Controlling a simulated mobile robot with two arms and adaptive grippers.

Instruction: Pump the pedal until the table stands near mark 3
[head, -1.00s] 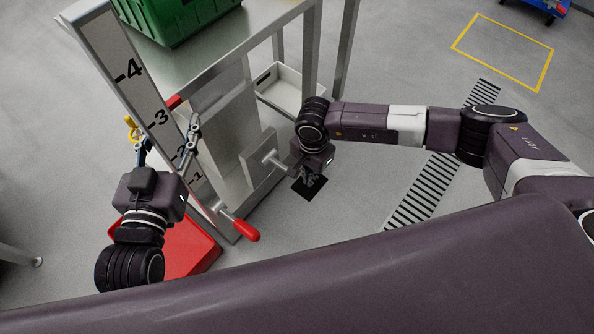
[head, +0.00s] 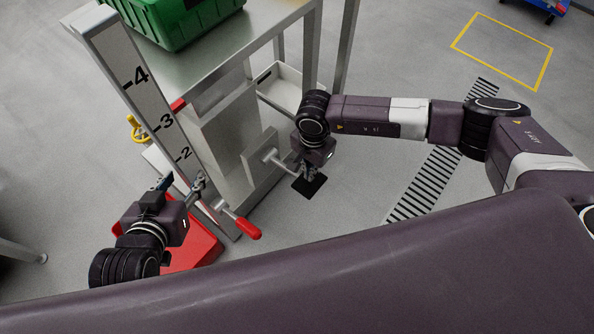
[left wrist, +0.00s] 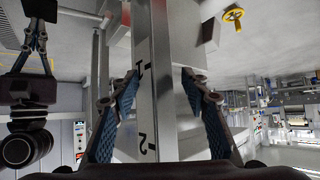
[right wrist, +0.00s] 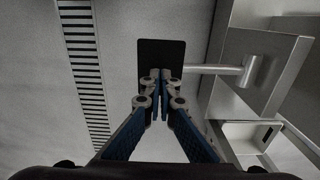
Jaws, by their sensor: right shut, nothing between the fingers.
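The lift table (head: 262,40) has a white scale strip (head: 118,58) on its near side, with marks 2, 3 and 4 readable. A red piece (head: 178,105) sits beside the strip near mark 3. The black pedal pad (head: 312,187) is low at the right of the column, on a metal arm; it also shows in the right wrist view (right wrist: 174,48). My right gripper (head: 309,173) is shut and empty, its tips over the pad; contact is unclear. My left gripper (left wrist: 160,75) is open, fingers on both sides of the strip; in the head view (head: 197,184) it covers mark 1.
A green crate (head: 180,20) stands on the table. A red-gripped lever (head: 242,226) sticks out near the base. A red tray (head: 197,249) is below my left gripper. A white bin (head: 281,91) lies behind the column. A yellow handwheel (head: 136,130) is left of the strip.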

